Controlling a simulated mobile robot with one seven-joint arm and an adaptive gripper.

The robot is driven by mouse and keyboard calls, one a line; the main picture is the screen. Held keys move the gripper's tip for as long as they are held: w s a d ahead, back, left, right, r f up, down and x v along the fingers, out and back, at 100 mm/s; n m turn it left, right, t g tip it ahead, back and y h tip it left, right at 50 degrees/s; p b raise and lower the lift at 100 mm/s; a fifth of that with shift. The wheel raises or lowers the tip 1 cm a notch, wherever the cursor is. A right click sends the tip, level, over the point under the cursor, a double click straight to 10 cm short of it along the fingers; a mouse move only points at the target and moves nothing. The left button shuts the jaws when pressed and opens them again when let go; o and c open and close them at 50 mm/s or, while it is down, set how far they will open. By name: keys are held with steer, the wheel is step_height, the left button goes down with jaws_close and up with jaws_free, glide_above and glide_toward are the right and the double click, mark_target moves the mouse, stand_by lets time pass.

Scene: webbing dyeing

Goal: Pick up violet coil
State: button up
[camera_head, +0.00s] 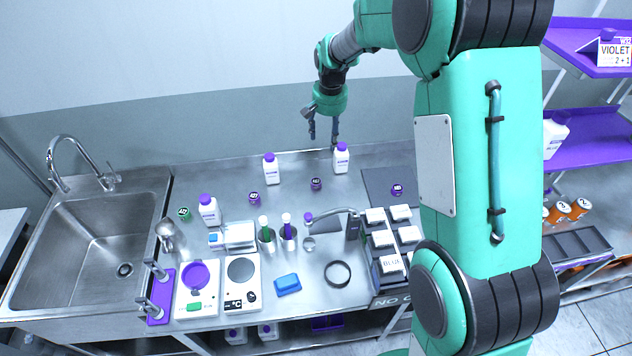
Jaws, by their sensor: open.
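Small round violet pieces that look like coils lie on the steel counter. One coil (254,197) is left of centre, one darker coil (316,183) is near the middle, and one coil (396,189) rests on a dark mat at the right. They carry small labels that I cannot read clearly. My gripper (323,136) is open and empty, pointing down above the back of the counter. It is behind and above the middle coil, apart from it.
White bottles with violet caps (271,169) (341,158) stand at the back. Beakers (288,238), a black ring (338,274), a blue block (287,285) and two scales stand in front. A sink (80,255) is at the left. Violet shelves (590,150) are at the right.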

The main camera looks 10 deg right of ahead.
steer(key=m+g+p, duration=0.1)
steer(key=p, duration=0.2)
glide_above(316, 182)
step_height(316, 182, down, 17)
steer(key=shift+w+f, duration=0.25)
steer(key=shift+f, duration=0.1)
steer(key=shift+f+p, duration=0.45)
steer(key=shift+f, duration=3.85)
steer(key=shift+s+f+p, duration=0.1)
steer(key=shift+f+p, duration=0.35)
steer(key=shift+f, duration=2.15)
steer(key=c, duration=1.2)
